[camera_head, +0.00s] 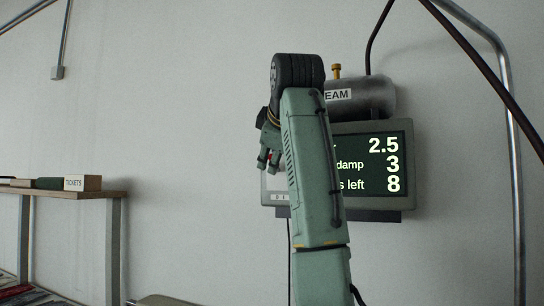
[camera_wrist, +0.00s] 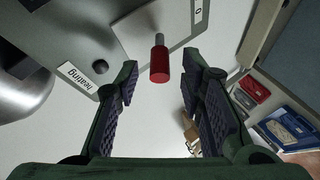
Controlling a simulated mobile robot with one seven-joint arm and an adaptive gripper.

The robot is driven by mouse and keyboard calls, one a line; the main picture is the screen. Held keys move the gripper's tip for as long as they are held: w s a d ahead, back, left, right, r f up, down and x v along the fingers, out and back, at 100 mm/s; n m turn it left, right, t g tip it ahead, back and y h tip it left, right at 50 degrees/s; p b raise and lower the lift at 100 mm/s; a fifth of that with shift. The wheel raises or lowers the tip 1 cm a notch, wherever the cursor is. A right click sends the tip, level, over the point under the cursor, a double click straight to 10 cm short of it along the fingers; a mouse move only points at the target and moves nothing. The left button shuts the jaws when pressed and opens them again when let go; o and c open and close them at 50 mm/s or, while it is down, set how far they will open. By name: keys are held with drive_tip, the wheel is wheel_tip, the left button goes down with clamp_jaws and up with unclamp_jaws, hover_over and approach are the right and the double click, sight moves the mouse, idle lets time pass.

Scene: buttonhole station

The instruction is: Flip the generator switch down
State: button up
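A switch lever with a red grip (camera_wrist: 159,65) on a thin metal stem stands out from a grey plate (camera_wrist: 125,30) in the wrist view. Labels reading "heating" and "O" show near it. My gripper (camera_wrist: 160,84) is open, with one finger on each side of the red grip and gaps between; nothing is held. In the head view my gripper (camera_head: 268,148) is at the left edge of the display unit (camera_head: 372,163), with a bit of red beside its fingers. My arm hides the unit's left part. Whether the lever is up or down I cannot tell.
A metal cylinder (camera_head: 375,95) with a partly hidden label ending "EAM" sits above the display. A shelf (camera_head: 110,193) with a "TICKETS" box (camera_head: 83,183) is at the left. Pipes and a cable run at the right. Red (camera_wrist: 253,88) and blue (camera_wrist: 285,128) items lie at the wrist view's right.

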drive_tip(key=shift+x, duration=0.75)
drive_tip(key=shift+c, duration=0.5)
clamp_jaws()
